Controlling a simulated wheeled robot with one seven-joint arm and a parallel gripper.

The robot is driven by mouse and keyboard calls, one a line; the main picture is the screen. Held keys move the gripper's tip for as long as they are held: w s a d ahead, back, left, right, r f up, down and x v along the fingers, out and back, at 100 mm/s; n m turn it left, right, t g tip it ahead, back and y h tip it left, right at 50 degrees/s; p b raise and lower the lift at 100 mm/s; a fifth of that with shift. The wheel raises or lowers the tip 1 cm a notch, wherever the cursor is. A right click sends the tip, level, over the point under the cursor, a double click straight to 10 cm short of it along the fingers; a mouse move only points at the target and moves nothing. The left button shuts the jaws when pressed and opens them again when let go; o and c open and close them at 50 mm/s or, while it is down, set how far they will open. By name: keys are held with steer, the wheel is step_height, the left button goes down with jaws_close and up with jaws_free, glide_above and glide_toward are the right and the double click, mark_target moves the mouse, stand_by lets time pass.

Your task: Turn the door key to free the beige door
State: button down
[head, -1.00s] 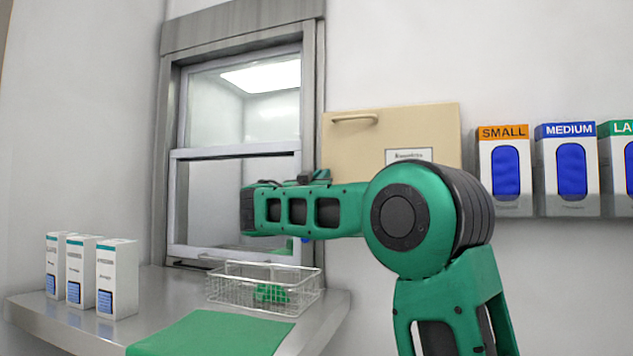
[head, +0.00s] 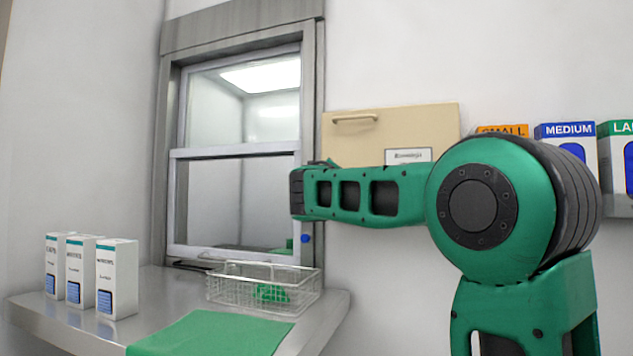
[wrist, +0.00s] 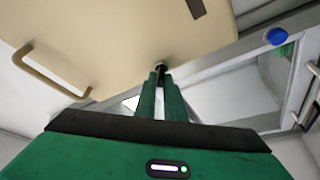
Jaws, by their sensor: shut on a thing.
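The beige door (head: 390,120) is a flat panel on the wall with a bar handle and a label, right of the pass-through window; my arm covers its lower part. It also fills the upper left of the wrist view (wrist: 120,45), with its handle at the left. In the wrist view the green fingers of my gripper (wrist: 160,74) are shut on the door key (wrist: 160,64), a small metal piece at the beige door's edge. The fingers cover most of the key, so its angle cannot be told. In the head view my arm hides the fingers and the key.
The pass-through window (head: 238,153) has a grey frame, with a blue button (head: 305,238) low on its right side. A steel counter (head: 160,290) holds white boxes (head: 117,280), a wire basket (head: 255,297) and a green mat (head: 210,335). Glove boxes (head: 567,140) hang at the right.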

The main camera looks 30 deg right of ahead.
steer(key=shift+w+a+f+n+g+y, duration=0.1)
steer(key=shift+n+g+y, duration=0.3)
steer(key=shift+n, duration=1.05)
steer(key=shift+s+r+n+g+y, duration=0.1)
steer(key=shift+n+y, duration=0.55)
steer(key=shift+n, duration=0.75)
steer(key=shift+w+a+f+n+g+y, duration=0.15)
steer(key=shift+n+y, duration=0.4)
steer(key=shift+n, duration=1.2)
steer(key=c, duration=1.9)
jaws_free()
steer(key=shift+d, duration=0.15)
steer(key=v, duration=1)
steer(key=shift+s+a, duration=0.3)
steer(key=shift+s, duration=0.05)
